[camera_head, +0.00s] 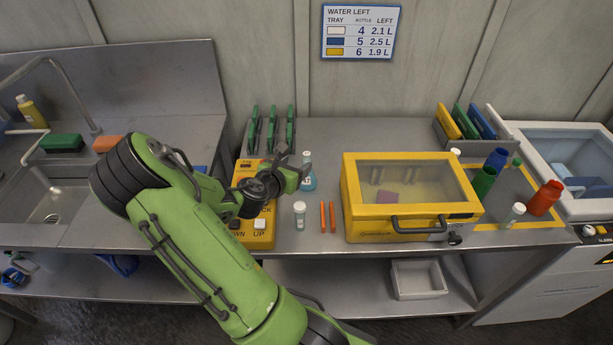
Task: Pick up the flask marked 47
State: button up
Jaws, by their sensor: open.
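A small flask with blue liquid and a white label (309,183) stands on the steel counter, just right of my gripper. My gripper (302,168) is open and empty, over the counter beside the flask's upper part and hiding some of it. I cannot tell whether they touch. The label's number is too small to read. A small white-capped bottle (299,217) stands nearer the front edge. No marking 47 can be made out on either.
A yellow box with a clear lid (382,225) stands right of the flask. Two orange sticks (327,217) lie before it. A yellow button box (259,225) is under my wrist. Green racks (271,130) stand behind. Coloured bottles (484,182) crowd the right; a sink (55,200) is left.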

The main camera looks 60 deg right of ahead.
aim_at(305, 159)
jog(key=x, duration=0.8)
jog(key=shift+d+f+b, duration=0.3)
jog(key=shift+f+b, duration=0.05)
jog(key=shift+a+r, duration=0.1)
jog(key=shift+c, duration=1.3)
grip_shut()
